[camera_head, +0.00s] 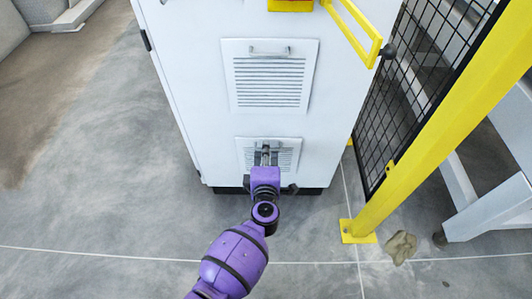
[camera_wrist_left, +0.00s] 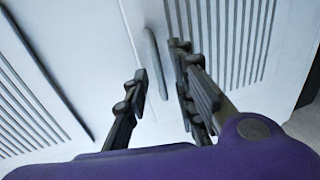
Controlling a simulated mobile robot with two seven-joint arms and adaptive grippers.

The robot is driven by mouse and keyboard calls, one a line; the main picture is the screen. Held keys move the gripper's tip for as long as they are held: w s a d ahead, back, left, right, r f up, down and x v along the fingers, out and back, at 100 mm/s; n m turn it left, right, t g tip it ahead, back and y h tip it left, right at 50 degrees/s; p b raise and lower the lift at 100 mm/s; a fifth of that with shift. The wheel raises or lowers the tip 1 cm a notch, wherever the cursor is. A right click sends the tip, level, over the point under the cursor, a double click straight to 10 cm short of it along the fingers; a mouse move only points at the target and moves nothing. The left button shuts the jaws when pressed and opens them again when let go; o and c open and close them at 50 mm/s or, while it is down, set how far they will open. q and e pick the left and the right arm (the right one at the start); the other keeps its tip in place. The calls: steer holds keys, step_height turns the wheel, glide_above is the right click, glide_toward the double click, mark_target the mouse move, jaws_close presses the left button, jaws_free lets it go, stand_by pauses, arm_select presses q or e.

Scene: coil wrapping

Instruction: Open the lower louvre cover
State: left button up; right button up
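The lower louvre cover (camera_head: 288,155) is a small slatted panel low on the front of a white cabinet. It looks closed, and my gripper partly hides it. My left gripper (camera_head: 265,150) is in front of it, at its upper part. In the left wrist view, the left gripper (camera_wrist_left: 160,72) has its two dark fingers apart. A grey bar handle (camera_wrist_left: 155,60) shows between them, with gaps on both sides. Whether the fingers reach around the bar or stop short of it, I cannot tell. My right gripper is in neither view.
A larger upper louvre cover (camera_head: 270,85) with its own handle sits above, closed. A yellow post (camera_head: 440,120) and black mesh fence (camera_head: 400,95) stand right of the cabinet (camera_head: 190,90). A brownish lump (camera_head: 400,247) lies near the post's foot. The floor at left is clear.

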arm_select(q)
steer(key=shift+c, duration=0.3)
jaws_close()
steer(key=shift+s, duration=0.2)
